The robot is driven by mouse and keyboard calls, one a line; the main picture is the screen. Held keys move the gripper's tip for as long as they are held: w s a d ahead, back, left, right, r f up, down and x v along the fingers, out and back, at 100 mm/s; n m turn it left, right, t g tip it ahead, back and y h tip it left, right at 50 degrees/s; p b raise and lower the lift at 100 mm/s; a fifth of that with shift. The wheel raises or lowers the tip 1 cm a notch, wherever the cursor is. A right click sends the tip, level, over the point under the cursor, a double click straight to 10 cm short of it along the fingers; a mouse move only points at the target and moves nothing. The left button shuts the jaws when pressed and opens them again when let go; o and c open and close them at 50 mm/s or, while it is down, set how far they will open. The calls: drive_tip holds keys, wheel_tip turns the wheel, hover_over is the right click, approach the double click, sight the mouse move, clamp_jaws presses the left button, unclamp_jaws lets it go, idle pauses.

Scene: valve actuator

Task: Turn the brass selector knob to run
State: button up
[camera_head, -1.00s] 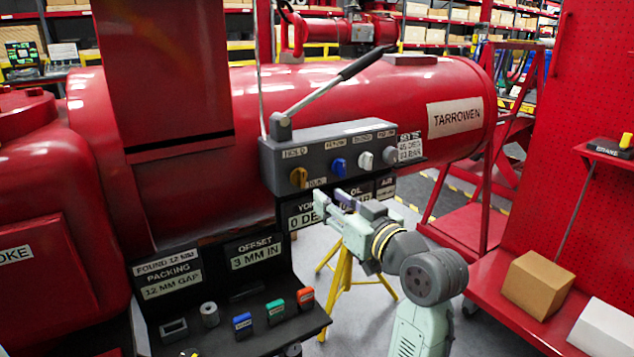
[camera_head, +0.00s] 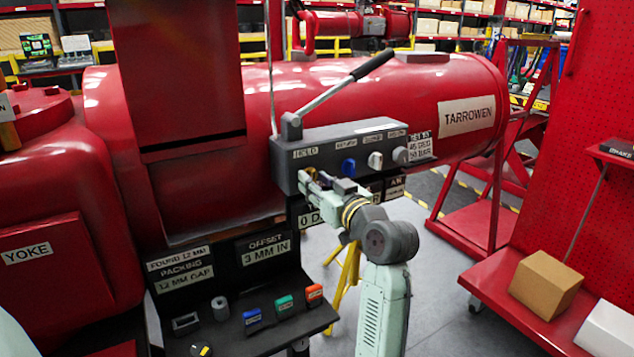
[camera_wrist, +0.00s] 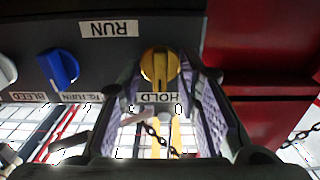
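The brass selector knob (camera_wrist: 158,68) is on the dark front of the grey control box. In the wrist view its raised grip stands upright in the picture, in line with the HOLD label (camera_wrist: 160,98) below it. The RUN label (camera_wrist: 110,29) is upside down at the upper left of the knob. My gripper (camera_wrist: 161,80) is open, its padded fingers on either side of the knob; I cannot tell whether they touch it. In the head view my gripper (camera_head: 313,180) is at the left end of the control box (camera_head: 330,152) and hides most of the knob.
A blue knob (camera_wrist: 58,68) and a pale knob (camera_wrist: 4,72) sit beside the brass one. A long lever (camera_head: 345,84) rises from the box. Below is a black shelf (camera_head: 265,338) with small coloured blocks. A red cart (camera_head: 500,290) stands at the right.

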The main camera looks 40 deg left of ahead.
clamp_jaws()
drive_tip(key=shift+m, duration=0.3)
idle(0.3)
drive_tip(key=m+p, duration=0.2)
drive_tip(key=shift+r+m, duration=0.15)
drive_tip(key=shift+m, duration=0.15)
drive_tip(key=m+p, duration=0.4)
drive_tip(key=shift+m, duration=0.3)
drive_tip(key=m+p, duration=0.4)
drive_tip(key=m, duration=0.1)
drive_tip(key=shift+p, duration=0.35)
drive_tip(key=shift+m+p, duration=0.7)
drive_tip(key=shift+m, duration=1.5)
drive_tip(key=shift+f, duration=0.2)
drive_tip(key=shift+o, duration=0.3)
unclamp_jaws()
